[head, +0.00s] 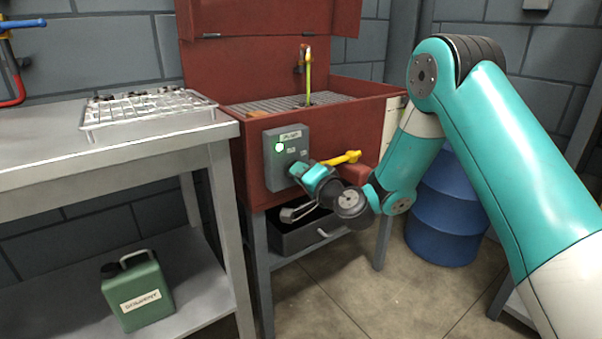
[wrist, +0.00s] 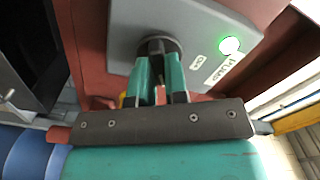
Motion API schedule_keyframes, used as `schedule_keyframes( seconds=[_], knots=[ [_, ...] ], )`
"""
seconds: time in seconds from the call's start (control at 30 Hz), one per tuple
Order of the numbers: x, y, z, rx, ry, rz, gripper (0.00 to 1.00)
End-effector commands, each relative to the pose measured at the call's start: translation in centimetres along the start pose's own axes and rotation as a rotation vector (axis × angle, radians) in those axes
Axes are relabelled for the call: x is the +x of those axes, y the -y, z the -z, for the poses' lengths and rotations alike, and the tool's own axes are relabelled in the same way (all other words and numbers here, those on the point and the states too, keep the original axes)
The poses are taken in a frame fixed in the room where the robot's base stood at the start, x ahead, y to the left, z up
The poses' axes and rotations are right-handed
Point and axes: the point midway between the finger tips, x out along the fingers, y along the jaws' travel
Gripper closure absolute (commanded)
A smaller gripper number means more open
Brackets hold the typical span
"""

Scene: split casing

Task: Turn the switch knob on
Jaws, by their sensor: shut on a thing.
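The switch box (head: 283,150) is a grey panel on the front of the red washing cabinet. Its round lamp (head: 279,147) glows green; it also shows lit in the wrist view (wrist: 229,45), beside a label that seems to read PUMP. In the head view my gripper (head: 299,171) covers the knob.
A yellow-handled valve (head: 346,158) sticks out just right of my gripper. A blue drum (head: 447,215) stands right.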

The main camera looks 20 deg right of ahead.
Motion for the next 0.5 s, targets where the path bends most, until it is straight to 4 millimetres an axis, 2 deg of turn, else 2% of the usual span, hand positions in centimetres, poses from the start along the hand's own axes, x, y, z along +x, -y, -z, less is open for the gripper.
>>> schedule_keyframes(
  seconds=[0.47, 0.5],
  knots=[
    [0.01, 0.00, 0.16, 0.017, -0.005, 0.001, 1.00],
    [0.01, 0.00, 0.16, 0.017, -0.005, 0.001, 0.82]
  ],
)
